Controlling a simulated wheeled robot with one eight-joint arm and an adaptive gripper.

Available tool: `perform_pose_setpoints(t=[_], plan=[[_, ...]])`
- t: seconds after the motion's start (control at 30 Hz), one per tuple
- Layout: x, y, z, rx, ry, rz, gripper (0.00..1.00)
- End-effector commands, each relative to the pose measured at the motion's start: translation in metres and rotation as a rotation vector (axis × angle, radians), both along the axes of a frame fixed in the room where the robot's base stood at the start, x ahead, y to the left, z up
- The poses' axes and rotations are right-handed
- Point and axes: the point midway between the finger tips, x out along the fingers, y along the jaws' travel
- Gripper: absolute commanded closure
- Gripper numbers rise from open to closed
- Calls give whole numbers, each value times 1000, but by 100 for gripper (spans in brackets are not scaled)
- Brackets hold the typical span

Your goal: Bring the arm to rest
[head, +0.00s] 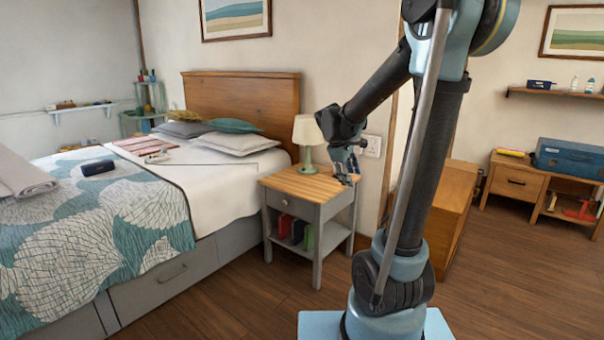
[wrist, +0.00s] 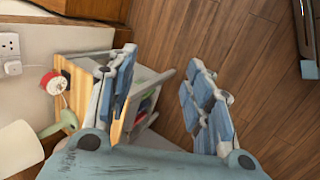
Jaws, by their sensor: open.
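My arm stands raised and bent at the right of the head view, with its forearm reaching left and down. My gripper (head: 346,165) hangs over the right side of the bedside table (head: 300,188). In the wrist view my gripper (wrist: 163,72) has its two fingers spread wide apart, with nothing held between them. The bedside table (wrist: 82,82) shows behind and beside the left finger there. Whether a fingertip touches the tabletop is hard to tell.
A lamp (head: 306,140) stands on the bedside table. A small red and white round object (wrist: 53,83) is near the lamp in the wrist view. The bed (head: 235,178) is at left, a wooden chest (head: 455,205) at right. Floor in front is clear.

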Motion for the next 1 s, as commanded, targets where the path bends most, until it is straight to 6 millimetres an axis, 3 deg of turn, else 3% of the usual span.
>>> perform_pose_setpoints(t=[0.1, 0.47, 1.0], plan=[[-35, -12, 0, 59, -10, -81, 53], [-135, -32, -16, 241, -36, -335, 53], [-265, -30, -74, 496, -58, -725, 53]])
